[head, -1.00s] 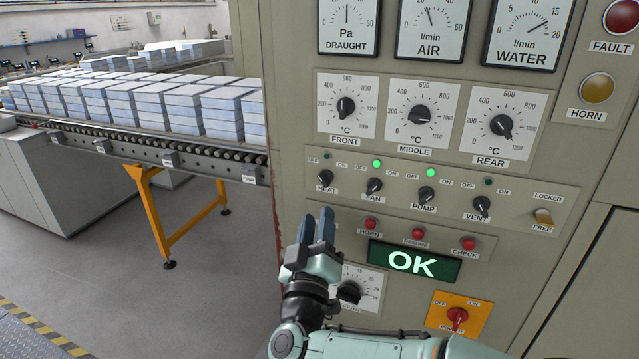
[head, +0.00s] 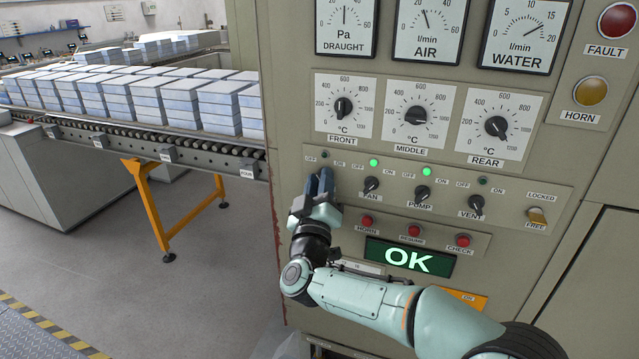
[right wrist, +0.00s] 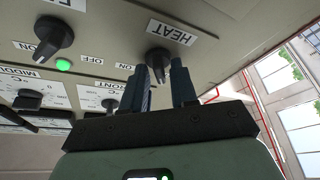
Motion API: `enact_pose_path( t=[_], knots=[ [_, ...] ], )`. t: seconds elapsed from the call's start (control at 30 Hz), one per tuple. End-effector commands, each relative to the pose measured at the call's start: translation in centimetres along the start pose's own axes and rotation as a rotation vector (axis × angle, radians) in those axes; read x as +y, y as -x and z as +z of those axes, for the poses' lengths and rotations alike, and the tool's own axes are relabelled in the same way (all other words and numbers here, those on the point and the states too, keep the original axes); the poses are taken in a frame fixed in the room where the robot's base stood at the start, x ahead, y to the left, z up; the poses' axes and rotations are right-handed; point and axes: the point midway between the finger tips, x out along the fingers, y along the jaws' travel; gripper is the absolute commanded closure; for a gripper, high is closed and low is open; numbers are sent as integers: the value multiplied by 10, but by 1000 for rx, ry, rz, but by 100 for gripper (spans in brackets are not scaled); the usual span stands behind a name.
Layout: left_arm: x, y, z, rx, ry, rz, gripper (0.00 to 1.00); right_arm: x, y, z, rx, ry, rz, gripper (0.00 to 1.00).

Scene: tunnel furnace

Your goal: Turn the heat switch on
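The heat switch, a black rotary knob, shows in the right wrist view (right wrist: 158,60) beside the HEAT label (right wrist: 171,31). In the head view my gripper hides it; the small lamp above it (head: 325,155) is dark. My right gripper (head: 325,177) is up at the switch row. In the right wrist view its two blue-grey fingers (right wrist: 164,86) are apart, with the knob's pointer showing in the gap between them. I cannot tell whether they touch it. My left gripper is not in view.
The fan knob (head: 371,187) sits just right of my gripper, then the pump knob (head: 422,195) and vent knob (head: 476,206). The fan and pump lamps are green. Red buttons and the OK display (head: 409,257) lie below. A conveyor (head: 190,150) with stacked blocks stands left.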

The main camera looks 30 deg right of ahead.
Motion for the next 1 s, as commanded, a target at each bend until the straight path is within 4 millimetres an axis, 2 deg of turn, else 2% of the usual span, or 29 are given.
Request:
enact_pose_path(
  t=[0.47, 1.0],
  knots=[
    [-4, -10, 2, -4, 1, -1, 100, -2, 1, 1, 0, -73, 30, 100],
    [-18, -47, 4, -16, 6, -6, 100, -4, 1, 1, 0, -498, 206, 100]
  ],
)
